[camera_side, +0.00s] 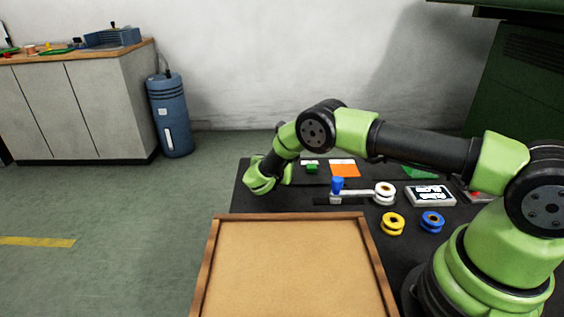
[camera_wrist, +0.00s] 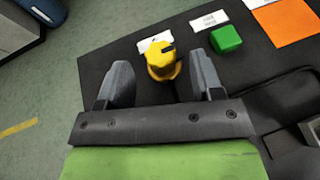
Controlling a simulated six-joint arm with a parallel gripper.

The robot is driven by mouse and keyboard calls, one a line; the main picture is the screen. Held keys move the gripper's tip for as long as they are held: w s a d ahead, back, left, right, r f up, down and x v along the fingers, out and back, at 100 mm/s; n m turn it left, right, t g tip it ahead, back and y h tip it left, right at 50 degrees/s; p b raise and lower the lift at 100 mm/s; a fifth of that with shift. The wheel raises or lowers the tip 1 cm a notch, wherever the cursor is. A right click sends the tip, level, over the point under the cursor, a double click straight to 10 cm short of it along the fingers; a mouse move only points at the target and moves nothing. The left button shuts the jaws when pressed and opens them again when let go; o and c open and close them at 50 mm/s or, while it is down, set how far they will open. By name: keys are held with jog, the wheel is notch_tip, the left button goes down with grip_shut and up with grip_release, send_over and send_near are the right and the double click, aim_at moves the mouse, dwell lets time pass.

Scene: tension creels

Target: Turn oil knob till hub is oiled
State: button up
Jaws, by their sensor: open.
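In the wrist view a yellow knob (camera_wrist: 162,68) with a dark mark on its top stands on the dark table, next to a small white label (camera_wrist: 155,41) I cannot read. My gripper (camera_wrist: 158,62) is open, and the knob appears between its two fingertips with gaps on both sides. I cannot tell the height of the fingers over it. In the side view my wrist hides the fingers and this knob. A grey bracket (camera_side: 350,196) with a blue peg (camera_side: 337,185) has a white spool-like hub (camera_side: 384,189) at its right end. I cannot tell whether the hub is oiled.
A green block (camera_wrist: 226,39) and another white label (camera_wrist: 209,20) lie right of the knob, with an orange square (camera_side: 345,170) beyond. Yellow (camera_side: 393,223) and blue (camera_side: 432,220) spools and a lettered box (camera_side: 431,196) stand near my base. A wood-framed tray (camera_side: 290,265) is empty.

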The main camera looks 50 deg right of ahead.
jog(key=shift+x, duration=1.75)
jog(key=c, duration=0.9)
